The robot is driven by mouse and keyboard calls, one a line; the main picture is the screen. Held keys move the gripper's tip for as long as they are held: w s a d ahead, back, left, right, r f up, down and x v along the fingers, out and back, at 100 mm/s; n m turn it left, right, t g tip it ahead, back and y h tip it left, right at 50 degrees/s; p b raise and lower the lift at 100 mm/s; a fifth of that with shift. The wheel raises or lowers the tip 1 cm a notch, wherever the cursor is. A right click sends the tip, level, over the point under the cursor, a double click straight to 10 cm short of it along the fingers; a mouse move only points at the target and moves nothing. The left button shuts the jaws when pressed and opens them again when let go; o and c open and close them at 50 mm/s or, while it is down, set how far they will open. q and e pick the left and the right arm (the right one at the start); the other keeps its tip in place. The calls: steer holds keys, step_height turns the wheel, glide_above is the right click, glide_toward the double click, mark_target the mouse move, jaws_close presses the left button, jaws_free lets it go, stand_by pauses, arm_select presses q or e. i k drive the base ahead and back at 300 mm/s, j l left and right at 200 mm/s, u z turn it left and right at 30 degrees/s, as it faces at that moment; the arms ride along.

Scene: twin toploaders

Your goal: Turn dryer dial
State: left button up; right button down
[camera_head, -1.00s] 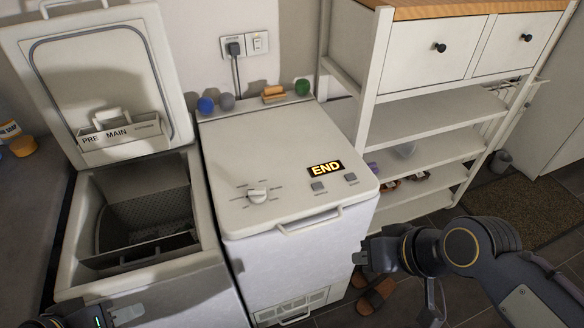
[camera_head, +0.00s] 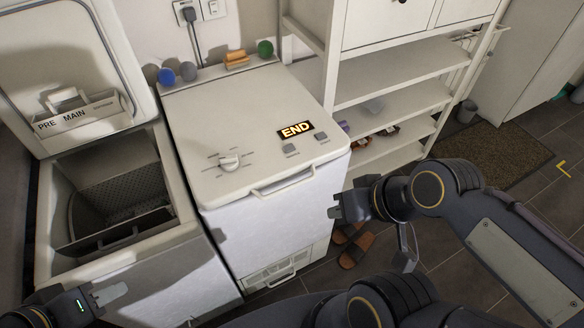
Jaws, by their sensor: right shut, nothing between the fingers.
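The dryer (camera_head: 235,115) is the white top-loader with its lid closed and a lit END display (camera_head: 295,130). Its dial (camera_head: 229,162) is a small white knob on the left part of the top, ringed by printed marks too small to read. Two grey buttons (camera_head: 305,142) sit below the display. My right gripper (camera_head: 335,212) is shut and empty, off the dryer's front right, lower in the picture than the dial. My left gripper (camera_head: 112,292) is at the lower left, in front of the other machine and away from the dial; its jaw gap is unclear.
Left of the dryer stands a top-loader with its lid raised (camera_head: 70,50) and its drum (camera_head: 120,195) exposed. A white shelf unit (camera_head: 400,70) stands right. Brown slippers (camera_head: 355,250) lie on the floor.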

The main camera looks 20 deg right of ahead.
mark_target(228, 163)
steer(key=l+u, duration=0.35)
steer(key=i+l+u, duration=0.1)
steer(key=u, duration=0.25)
steer(key=l, duration=0.1)
